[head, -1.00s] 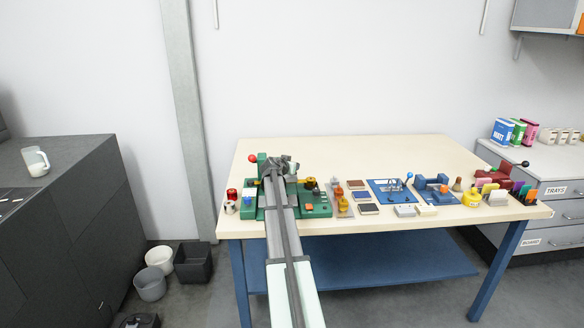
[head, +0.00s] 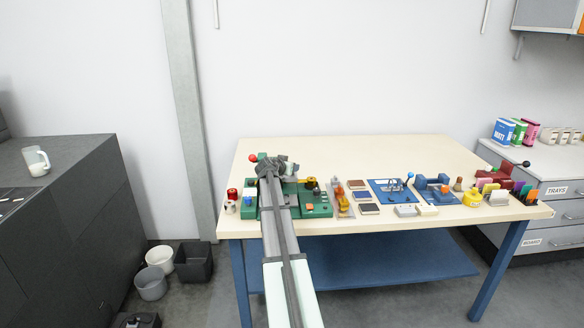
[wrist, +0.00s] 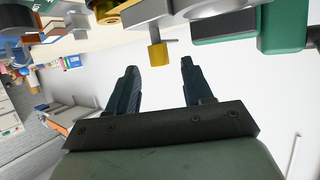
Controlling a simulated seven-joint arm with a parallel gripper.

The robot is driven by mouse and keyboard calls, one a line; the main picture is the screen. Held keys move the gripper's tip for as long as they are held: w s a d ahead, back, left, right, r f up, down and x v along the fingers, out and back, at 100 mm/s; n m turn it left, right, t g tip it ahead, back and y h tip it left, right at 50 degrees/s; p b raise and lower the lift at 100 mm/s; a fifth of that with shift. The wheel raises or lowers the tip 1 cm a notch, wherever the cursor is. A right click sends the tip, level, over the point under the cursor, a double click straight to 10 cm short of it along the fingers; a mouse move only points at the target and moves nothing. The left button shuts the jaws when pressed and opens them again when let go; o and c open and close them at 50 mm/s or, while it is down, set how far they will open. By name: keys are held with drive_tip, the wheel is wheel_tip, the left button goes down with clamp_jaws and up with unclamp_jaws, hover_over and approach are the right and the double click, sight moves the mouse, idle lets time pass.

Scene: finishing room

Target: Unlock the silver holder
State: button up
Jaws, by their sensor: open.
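In the wrist view, a grey metal body (wrist: 145,10) hangs at the top edge, and a yellow block (wrist: 158,54) with a thin grey pin sits below it. I cannot tell for sure that this is the silver holder. My gripper (wrist: 158,68) is open and empty; its dark fingers point toward the yellow block, apart from it as far as I can see. In the head view my gripper (head: 275,167) is over the green fixture (head: 319,206) at the table's left, and my arm hides part of that fixture. A red ball knob (head: 253,158) shows at its back left.
Right of the green fixture stand a light tray with orange and yellow parts (head: 342,198), small dark blocks (head: 366,196), a blue plate (head: 378,193) with silver parts, and a yellow container (head: 472,198). The back of the table (head: 370,155) is clear.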

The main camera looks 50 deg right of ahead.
drive_tip(key=v, duration=0.9)
drive_tip(key=shift+a+r, duration=0.2)
drive_tip(key=shift+a, duration=0.15)
